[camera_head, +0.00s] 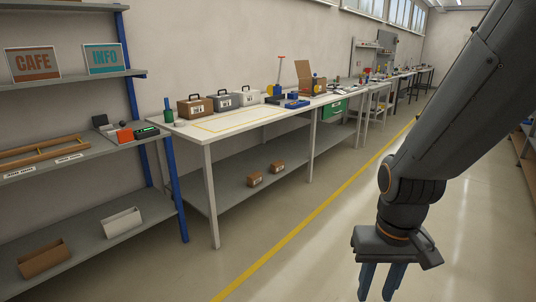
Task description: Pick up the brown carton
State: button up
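Two small brown cartons sit on the grey lower shelf of the long table: a nearer one (254,179) and a farther one (277,167), each with a pale label. They stand a little apart. Which one the task means cannot be told. A larger brown box (305,75) with raised flaps stands on the tabletop behind them. My gripper (382,283) hangs at the lower right over the floor, pointing down, well to the right of both cartons. Its two fingers are apart with nothing visible between them. The lower tips are near the picture's bottom edge.
The white tabletop (217,131) overhangs the lower shelf (225,192), with a front leg (211,205) left of the cartons. A blue-posted rack (175,190) stands at left, holding an open brown bin (43,258) and a white bin (122,221). The floor between is clear.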

aim_at(189, 109)
jog(key=z, duration=0.1)
jog(key=i, duration=2.1)
jog(key=u, duration=0.35)
jog(key=i, duration=2.15)
jog(key=u, duration=0.8)
jog(key=i, duration=0.95)
jog(key=u, duration=0.2)
